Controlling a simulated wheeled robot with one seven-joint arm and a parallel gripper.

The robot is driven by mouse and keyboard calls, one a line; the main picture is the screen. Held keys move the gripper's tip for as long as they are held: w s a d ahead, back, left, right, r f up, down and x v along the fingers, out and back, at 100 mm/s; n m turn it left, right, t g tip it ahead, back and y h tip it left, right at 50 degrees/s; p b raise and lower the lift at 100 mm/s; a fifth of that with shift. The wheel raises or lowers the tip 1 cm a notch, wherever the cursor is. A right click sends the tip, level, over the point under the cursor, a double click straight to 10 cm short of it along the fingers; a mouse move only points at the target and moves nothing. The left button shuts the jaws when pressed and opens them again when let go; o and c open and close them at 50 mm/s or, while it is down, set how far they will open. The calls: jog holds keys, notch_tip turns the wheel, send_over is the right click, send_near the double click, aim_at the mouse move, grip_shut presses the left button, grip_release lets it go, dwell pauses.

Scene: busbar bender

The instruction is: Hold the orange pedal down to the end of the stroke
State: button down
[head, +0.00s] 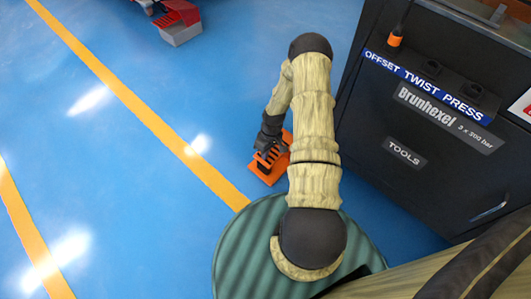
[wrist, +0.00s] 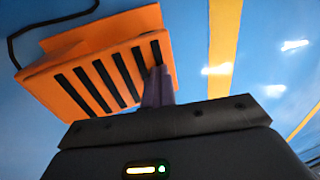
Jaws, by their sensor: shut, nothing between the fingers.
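The orange pedal (head: 269,170) with black grip strips lies on the blue floor, left of the dark machine in the head view. In the wrist view the pedal (wrist: 105,70) fills the upper left, with a black cable running from it. My gripper (head: 262,155) is over the pedal in the head view and hides part of it. In the wrist view my shut, empty gripper (wrist: 160,75) has its fingertips at the right end of the strips. They look to be touching the pedal or very close to it. How far the pedal is pressed cannot be told.
The dark Brunhexel machine cabinet (head: 400,150) stands close to the right of the pedal. A yellow floor line (head: 130,105) runs to the left. A red and grey object (head: 180,25) is at the far top left. The floor on the left is clear.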

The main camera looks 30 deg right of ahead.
jog(key=shift+s+f, duration=0.3)
jog(key=shift+f, duration=0.05)
notch_tip(320, 180, up, 15)
jog(key=a+p, duration=0.1)
jog(key=p, duration=0.8)
jog(key=shift+f, duration=0.2)
jog(key=shift+w, duration=0.1)
jog(key=s+a+r+m+t+h+p, duration=0.1)
jog(key=a+r+p, duration=0.1)
jog(key=r, duration=0.9)
jog(key=a+r+h+p, duration=0.1)
jog(key=a+r+p, duration=0.15)
jog(key=r, duration=0.95)
jog(key=s+a+r+m+t+p, duration=0.1)
jog(key=s+a+r+m, duration=0.15)
jog(key=s+r, duration=0.4)
jog(key=s+a+r+m+t+p, duration=0.1)
jog(key=s+a+r, duration=0.3)
jog(key=r, duration=0.6)
notch_tip(320, 180, up, 37)
jog(key=p, duration=3.7)
jog(key=shift+r+p, duration=0.15)
jog(key=shift+p, duration=0.15)
jog(key=shift+n, duration=0.25)
